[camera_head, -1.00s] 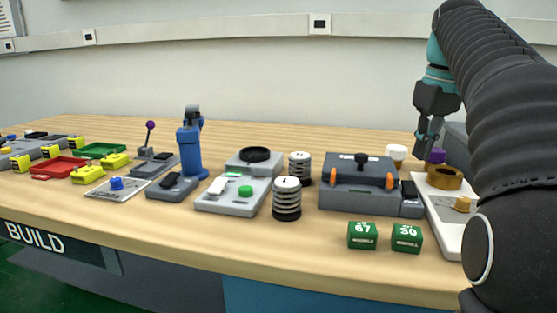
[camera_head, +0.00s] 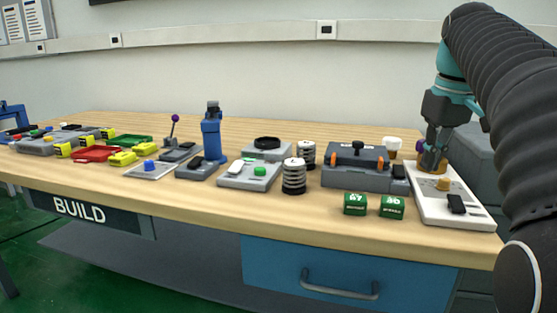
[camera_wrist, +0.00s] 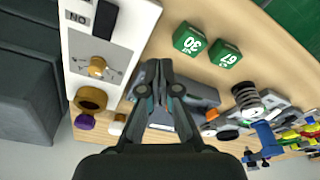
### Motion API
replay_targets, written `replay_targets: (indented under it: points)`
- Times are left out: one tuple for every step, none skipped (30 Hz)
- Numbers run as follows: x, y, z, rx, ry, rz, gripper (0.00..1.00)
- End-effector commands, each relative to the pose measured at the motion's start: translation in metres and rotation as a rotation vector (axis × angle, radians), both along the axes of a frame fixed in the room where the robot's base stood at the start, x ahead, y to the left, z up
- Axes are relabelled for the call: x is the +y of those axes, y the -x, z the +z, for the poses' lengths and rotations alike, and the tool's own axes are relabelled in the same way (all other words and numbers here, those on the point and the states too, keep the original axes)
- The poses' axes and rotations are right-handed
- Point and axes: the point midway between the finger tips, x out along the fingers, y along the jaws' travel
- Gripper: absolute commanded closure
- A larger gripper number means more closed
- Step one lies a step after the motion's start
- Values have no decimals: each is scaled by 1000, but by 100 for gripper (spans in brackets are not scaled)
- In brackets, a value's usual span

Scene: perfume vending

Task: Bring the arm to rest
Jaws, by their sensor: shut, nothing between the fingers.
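My gripper (camera_head: 428,165) hangs fingers-down at the right end of the wooden bench, in front of the brown ring on the white panel (camera_head: 437,208) in the head view. Its fingers are shut and empty. The arm reaches in from the right of the head view, bent down at the wrist. Whether the fingers touch anything is hard to tell, but they seem clear of the bench.
The brown ring (camera_wrist: 90,98) and a purple knob (camera_wrist: 84,122) are near the gripper. Green cubes (camera_head: 355,204) (camera_head: 392,207), a grey device with orange parts (camera_head: 362,168), striped cylinders (camera_head: 294,178) and a blue post (camera_head: 211,135) crowd the bench (camera_head: 300,228). A grey cabinet stands at right.

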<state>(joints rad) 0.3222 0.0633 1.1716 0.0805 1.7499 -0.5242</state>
Motion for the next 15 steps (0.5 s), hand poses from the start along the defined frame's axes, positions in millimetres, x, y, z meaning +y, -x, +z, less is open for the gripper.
replay_targets:
  points:
    - [4, 4, -2, -3, 1, -2, 100]
    - [7, 5, -4, -8, 2, -6, 100]
    - [10, 8, -6, -12, 3, -11, 100]
    - [12, 10, -8, -16, 4, -15, 100]
    - [15, 12, -10, -22, 5, -19, 100]
    - [18, 16, -13, -26, 6, -25, 100]
    - [21, 18, -15, -32, 7, -30, 100]
    - [24, 21, -18, -36, 7, -36, 100]
    - [28, 26, -22, -46, 9, -41, 100]
    - [32, 29, -26, -51, 10, -48, 100]
    - [36, 34, -30, -58, 10, -53, 100]
    - [42, 40, -36, -69, 11, -63, 100]
    - [47, 46, -42, -78, 11, -69, 100]
    - [51, 52, -48, -88, 12, -77, 100]
    - [58, 60, -57, -102, 12, -88, 100]
